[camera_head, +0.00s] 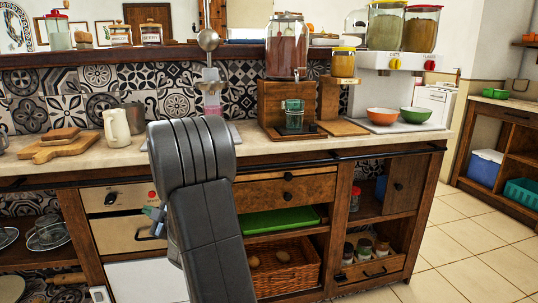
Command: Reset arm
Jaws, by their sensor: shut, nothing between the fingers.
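My dark grey arm rises in the middle foreground of the head view, in front of the counter. A small grey-blue part that looks like my gripper (155,215) sticks out to the left from behind the arm, in front of the oven front. Most of it is hidden by the arm. It is shut, and no held object shows.
Below are a green tray (279,222) and a wicker basket (283,266). Tiled floor (465,255) is clear at right.

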